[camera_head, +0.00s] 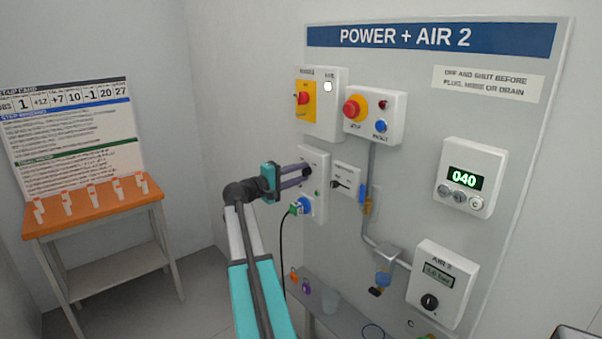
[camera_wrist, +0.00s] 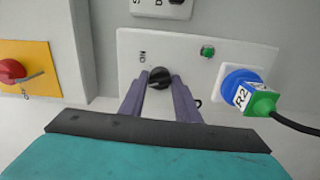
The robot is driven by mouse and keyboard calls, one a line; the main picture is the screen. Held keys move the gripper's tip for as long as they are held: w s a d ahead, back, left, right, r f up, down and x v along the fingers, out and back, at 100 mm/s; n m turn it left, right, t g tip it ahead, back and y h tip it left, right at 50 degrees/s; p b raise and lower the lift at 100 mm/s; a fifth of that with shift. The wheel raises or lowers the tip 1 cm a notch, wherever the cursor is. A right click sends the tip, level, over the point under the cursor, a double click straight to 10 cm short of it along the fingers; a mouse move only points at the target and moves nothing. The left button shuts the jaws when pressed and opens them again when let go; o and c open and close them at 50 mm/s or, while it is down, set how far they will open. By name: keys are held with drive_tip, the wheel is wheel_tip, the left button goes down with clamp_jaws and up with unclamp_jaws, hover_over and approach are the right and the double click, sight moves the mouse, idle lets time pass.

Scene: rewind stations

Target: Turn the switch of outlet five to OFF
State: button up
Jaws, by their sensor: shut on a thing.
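The outlet box (camera_head: 314,205) is a white box on the grey wall panel. Its black rotary switch (camera_wrist: 159,73) shows in the wrist view, with an ON mark to its upper left. A small green lamp (camera_wrist: 207,51) is on the same box. My gripper (camera_wrist: 160,87) is shut on this switch, one purple-grey finger at each side. In the head view my gripper (camera_head: 304,171) reaches the box from the left and covers part of the switch. A blue socket (camera_wrist: 236,83) holds a green plug (camera_wrist: 262,103) tagged R2. I cannot read the outlet's number or the switch's exact angle.
A red-knobbed isolator (camera_head: 303,98) and a stop-button box (camera_head: 372,112) are above. A small white box with a black lever (camera_head: 345,180) is close on the right. A black cable (camera_head: 282,245) hangs from the plug. An orange-topped table (camera_head: 95,208) stands left.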

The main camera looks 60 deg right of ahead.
drive_tip(key=shift+a+f+n+p, duration=0.15)
drive_tip(key=shift+n+p, duration=0.45)
drive_tip(key=shift+n, duration=0.8)
drive_tip(key=shift+f+n+p, duration=0.1)
drive_tip(key=shift+n+p, duration=0.45)
drive_tip(key=shift+n, duration=0.85)
drive_tip(key=o, duration=1)
drive_tip(key=shift+r, duration=0.1)
drive_tip(key=b+v, duration=0.3)
drive_tip(key=v, duration=1)
drive_tip(key=shift+w+a, duration=0.2)
drive_tip(key=shift+a, duration=0.15)
